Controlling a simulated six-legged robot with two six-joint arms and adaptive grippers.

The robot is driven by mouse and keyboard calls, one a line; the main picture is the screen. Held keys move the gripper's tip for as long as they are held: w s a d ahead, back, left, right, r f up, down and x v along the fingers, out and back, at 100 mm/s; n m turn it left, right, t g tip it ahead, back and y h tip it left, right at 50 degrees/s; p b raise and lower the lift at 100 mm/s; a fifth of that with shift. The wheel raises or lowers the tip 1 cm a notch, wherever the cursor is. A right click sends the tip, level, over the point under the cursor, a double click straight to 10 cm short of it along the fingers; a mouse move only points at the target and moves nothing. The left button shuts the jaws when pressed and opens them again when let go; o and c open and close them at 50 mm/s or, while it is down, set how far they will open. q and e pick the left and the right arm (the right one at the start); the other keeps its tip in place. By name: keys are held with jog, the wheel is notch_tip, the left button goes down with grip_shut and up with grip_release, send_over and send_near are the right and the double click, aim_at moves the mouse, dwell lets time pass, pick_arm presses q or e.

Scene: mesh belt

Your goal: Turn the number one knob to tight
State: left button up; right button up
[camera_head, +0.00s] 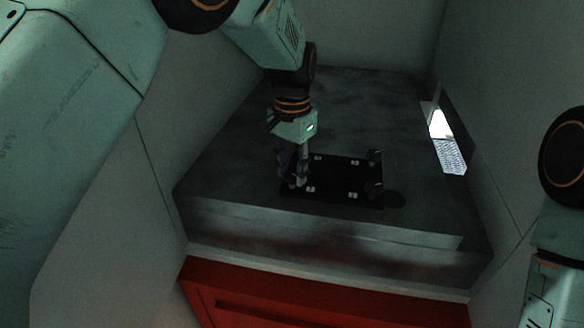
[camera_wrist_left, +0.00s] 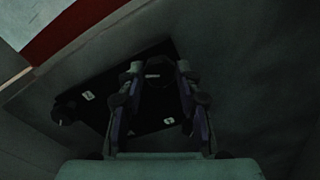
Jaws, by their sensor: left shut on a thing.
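A black panel (camera_head: 335,180) with small white markings lies on the dark grey counter. My left gripper (camera_head: 294,182) points down at the panel's left end. In the left wrist view its fingers (camera_wrist_left: 158,72) are shut on a dark round knob (camera_wrist_left: 157,73) at the panel's edge. Another knob (camera_wrist_left: 62,113) shows at the panel's left in that view. I cannot read which knob is number one. My right gripper is out of view.
The dark grey counter (camera_head: 230,165) is bare around the panel. A red front (camera_head: 320,300) lies below its near edge. Pale walls stand close on both sides. The right wall has a bright opening (camera_head: 440,125) with mesh (camera_head: 451,157).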

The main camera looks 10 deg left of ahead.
aim_at(292, 174)
pick_arm(q)
jog(key=shift+w+r+m, duration=0.2)
jog(key=shift+m, duration=0.3)
jog(key=o, duration=1.2)
jog(key=shift+s+f, duration=0.1)
jog(key=shift+s, duration=0.05)
jog(key=shift+c, duration=0.2)
notch_tip(292, 174, up, 12)
jog(key=shift+s, duration=0.1)
